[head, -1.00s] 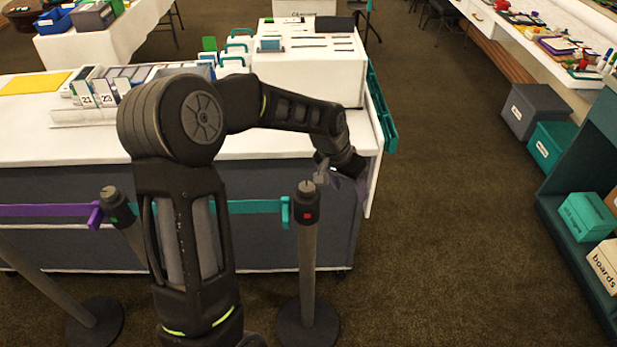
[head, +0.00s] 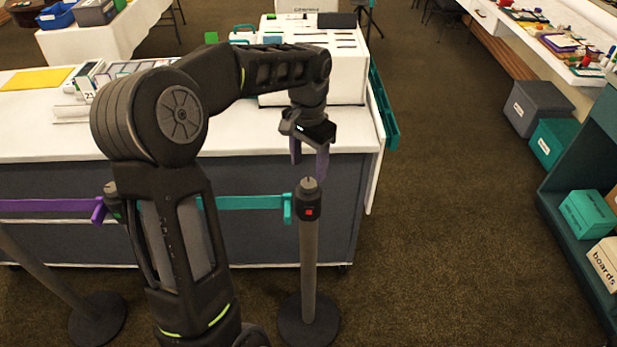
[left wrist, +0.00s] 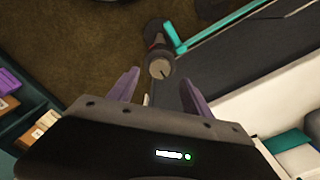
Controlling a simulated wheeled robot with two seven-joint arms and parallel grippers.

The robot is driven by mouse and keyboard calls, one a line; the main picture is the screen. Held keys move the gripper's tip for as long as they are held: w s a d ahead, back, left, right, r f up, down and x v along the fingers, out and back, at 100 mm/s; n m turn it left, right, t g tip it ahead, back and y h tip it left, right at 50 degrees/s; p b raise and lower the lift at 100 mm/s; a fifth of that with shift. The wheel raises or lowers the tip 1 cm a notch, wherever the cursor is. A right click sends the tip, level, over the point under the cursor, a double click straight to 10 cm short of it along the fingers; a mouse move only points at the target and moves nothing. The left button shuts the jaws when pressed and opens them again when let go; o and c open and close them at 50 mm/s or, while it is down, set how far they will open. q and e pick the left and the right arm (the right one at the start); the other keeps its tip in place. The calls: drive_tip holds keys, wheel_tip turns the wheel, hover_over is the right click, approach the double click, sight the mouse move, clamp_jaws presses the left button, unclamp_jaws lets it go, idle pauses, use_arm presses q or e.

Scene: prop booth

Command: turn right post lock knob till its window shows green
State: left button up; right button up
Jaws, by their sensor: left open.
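The right post (head: 308,250) stands upright on a round dark base, with a teal belt (head: 250,203) meeting its head on the left. Its grey lock knob (head: 309,186) sits on top, and the small window (head: 309,212) below it shows red. My left gripper (head: 309,165) points down just above the knob, its purple fingers open and empty. In the left wrist view the knob (left wrist: 160,68) with a dark line on its top shows beyond the fingers, roughly between them and apart from them. My right gripper is not in view.
A white-topped counter (head: 230,146) with a white slotted box (head: 340,75) stands behind the post. The left post (head: 114,195) has a purple belt (head: 45,206) and a green mark. Open carpet lies right of the post, up to a teal shelf (head: 575,235).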

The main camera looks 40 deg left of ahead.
sight(309, 183)
use_arm(q)
wheel_tip(309, 183, down, 6)
drive_tip(key=shift+r+p, duration=0.25)
drive_tip(key=shift+p, duration=0.05)
clamp_jaws()
idle(0.5)
